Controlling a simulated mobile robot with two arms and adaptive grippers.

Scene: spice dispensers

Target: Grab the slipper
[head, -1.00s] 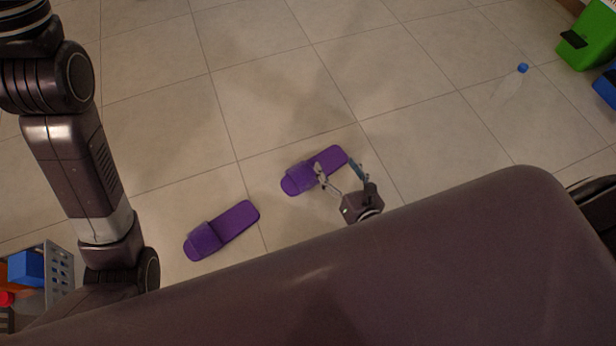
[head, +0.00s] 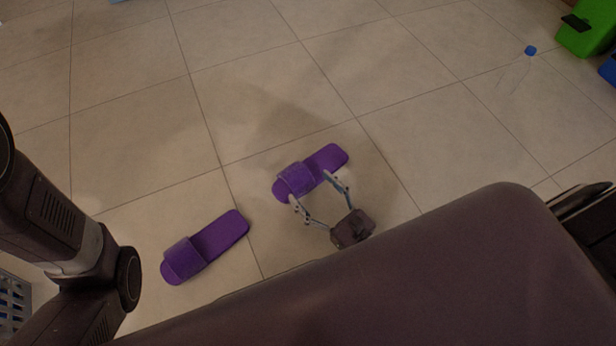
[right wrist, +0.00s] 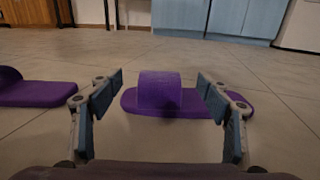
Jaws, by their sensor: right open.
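Two purple slippers lie on the tiled floor. The right slipper (head: 309,173) is close to my right gripper (head: 322,189), which is open, its fingers at the slipper's near edge in the head view. In the right wrist view this slipper (right wrist: 160,95) lies ahead between the open fingers of my right gripper (right wrist: 158,85), its strap centred, and nothing is held. The left slipper (head: 205,246) lies apart to the left; part of it shows at the left edge of the right wrist view (right wrist: 35,93). My left arm is at the left, but its gripper is not visible.
A clear bottle with a blue cap (head: 530,50) lies on the floor at the upper right, near a green bin (head: 588,30). A grey basket (head: 14,300) is at the lower left. Blue cabinets (right wrist: 245,18) stand at the back. The floor around the slippers is clear.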

